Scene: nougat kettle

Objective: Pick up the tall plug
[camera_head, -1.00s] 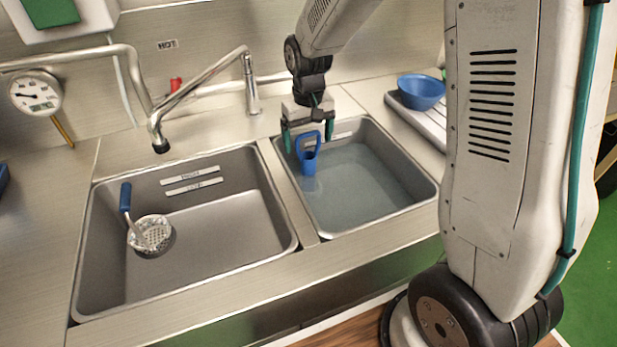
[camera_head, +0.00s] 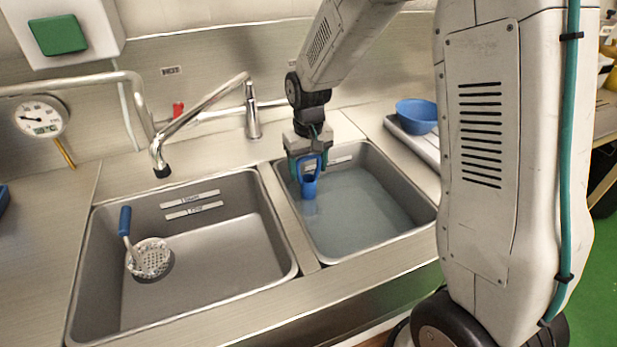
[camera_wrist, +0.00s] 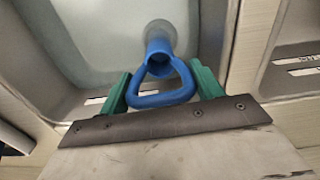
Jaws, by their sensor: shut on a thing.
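The tall plug (camera_head: 309,184) is blue, with a loop handle on top and a tubular body below. It stands in the water-filled right basin (camera_head: 428,208), near its back left corner. My gripper (camera_head: 307,168) reaches down over that corner, its green fingers on either side of the loop handle. In the wrist view the plug (camera_wrist: 158,62) shows its loop between the two green fingers of my gripper (camera_wrist: 163,92), which are shut on it. The plug's lower end is in the water, over a pale round spot at the basin floor.
The left basin (camera_head: 215,250) holds a perforated skimmer (camera_head: 150,258) with a blue handle. A blue bowl (camera_head: 417,115) sits on a ribbed drainboard (camera_head: 415,138) at the right. A dial thermometer (camera_head: 41,117) hangs at left.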

